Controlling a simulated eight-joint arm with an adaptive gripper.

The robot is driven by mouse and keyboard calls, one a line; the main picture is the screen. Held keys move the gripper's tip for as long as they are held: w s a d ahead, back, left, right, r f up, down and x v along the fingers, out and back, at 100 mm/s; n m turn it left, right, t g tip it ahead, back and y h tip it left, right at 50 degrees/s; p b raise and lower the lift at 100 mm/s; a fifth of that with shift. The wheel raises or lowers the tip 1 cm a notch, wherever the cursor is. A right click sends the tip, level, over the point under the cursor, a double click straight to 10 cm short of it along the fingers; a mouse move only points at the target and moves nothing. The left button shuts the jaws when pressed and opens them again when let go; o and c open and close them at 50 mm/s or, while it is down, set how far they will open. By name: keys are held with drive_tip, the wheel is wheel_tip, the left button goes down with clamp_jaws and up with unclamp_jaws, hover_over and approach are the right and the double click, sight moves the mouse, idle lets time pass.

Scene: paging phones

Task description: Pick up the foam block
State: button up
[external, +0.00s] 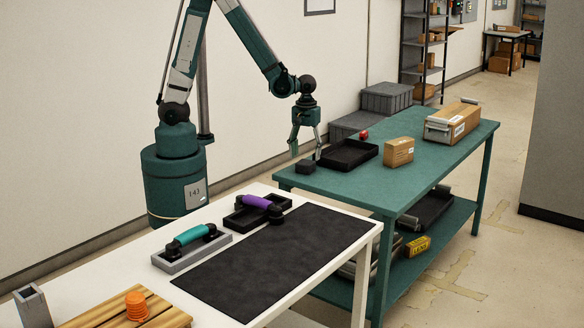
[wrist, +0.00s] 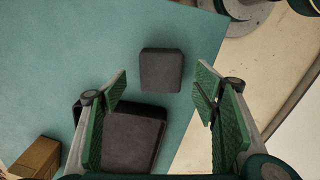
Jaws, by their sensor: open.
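The foam block looks to be the small dark grey block (external: 306,167) at the near left corner of the green table, just left of the black tray. It also shows in the wrist view (wrist: 161,69), ahead of the fingertips and between their lines. My gripper (external: 306,148) is above the block in the external view, with its fingers pointing down and spread. In the wrist view my gripper (wrist: 160,88) is open with nothing between its pads. The block lies flat and apart from the fingers.
The black tray (external: 367,147) stands beside the block; its edge shows in the wrist view (wrist: 135,112) under the left finger.

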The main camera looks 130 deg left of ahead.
sight(306, 162)
drive_tip(key=shift+s+a+f+b, duration=0.1)
drive_tip(key=shift+f+b, duration=0.45)
drive_tip(key=shift+f, duration=2)
drive_tip(key=c, duration=0.8)
